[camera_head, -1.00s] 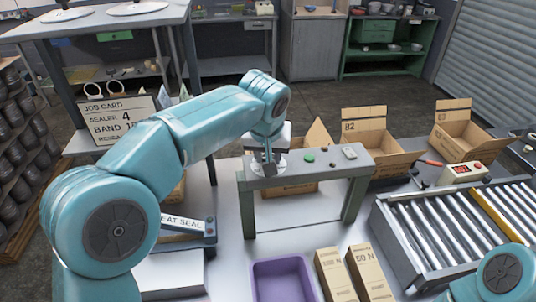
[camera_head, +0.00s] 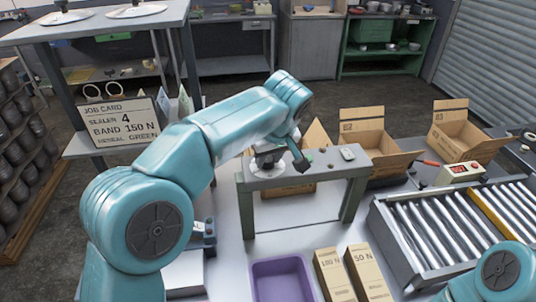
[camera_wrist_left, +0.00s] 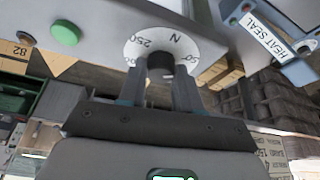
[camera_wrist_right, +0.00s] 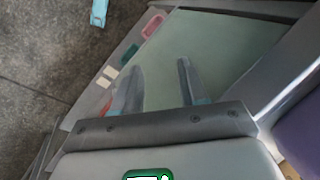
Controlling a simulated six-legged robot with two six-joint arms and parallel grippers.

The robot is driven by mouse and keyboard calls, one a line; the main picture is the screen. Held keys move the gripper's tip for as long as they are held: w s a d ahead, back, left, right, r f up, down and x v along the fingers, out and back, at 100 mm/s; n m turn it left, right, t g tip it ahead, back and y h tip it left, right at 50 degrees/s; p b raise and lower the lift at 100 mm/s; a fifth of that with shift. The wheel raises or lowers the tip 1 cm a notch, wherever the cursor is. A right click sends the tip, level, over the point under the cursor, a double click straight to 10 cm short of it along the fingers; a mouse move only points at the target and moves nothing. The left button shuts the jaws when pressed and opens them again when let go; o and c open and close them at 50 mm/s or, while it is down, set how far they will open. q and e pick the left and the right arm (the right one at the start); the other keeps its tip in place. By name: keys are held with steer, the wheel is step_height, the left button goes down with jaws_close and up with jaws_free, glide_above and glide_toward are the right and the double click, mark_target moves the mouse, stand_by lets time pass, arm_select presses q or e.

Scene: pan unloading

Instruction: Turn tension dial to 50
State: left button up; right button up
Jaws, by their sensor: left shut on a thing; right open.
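The tension dial has a white numbered face (camera_wrist_left: 162,45) marked N with a black knob (camera_wrist_left: 160,62). My left gripper (camera_wrist_left: 161,80) is shut on the knob, one finger on each side. In the head view the dial's white face (camera_head: 262,163) is partly hidden by my left wrist (camera_head: 290,150). The exact setting is too tilted to read. My right gripper (camera_wrist_right: 155,85) is open and empty in its wrist view, above a pale green surface.
A green button (camera_wrist_left: 65,33) is beside the dial. A job card (camera_head: 120,122) reads SEALER 4, BAND 150 N, RESEAL GREEN. A heat seal unit (camera_wrist_left: 270,40) stands nearby. A purple tray (camera_head: 282,262), cartons (camera_head: 368,270), open boxes and a roller conveyor (camera_head: 440,225) fill the right.

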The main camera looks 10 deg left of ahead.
arm_select(q)
steer(key=shift+r, duration=0.1)
steer(key=o, duration=1)
steer(key=shift+s, duration=0.1)
steer(key=shift+o, duration=0.2)
steer(key=v, duration=1.6)
steer(key=shift+s+d+r, duration=0.1)
steer(key=shift+s+r, duration=0.05)
steer(key=shift+r, duration=0.05)
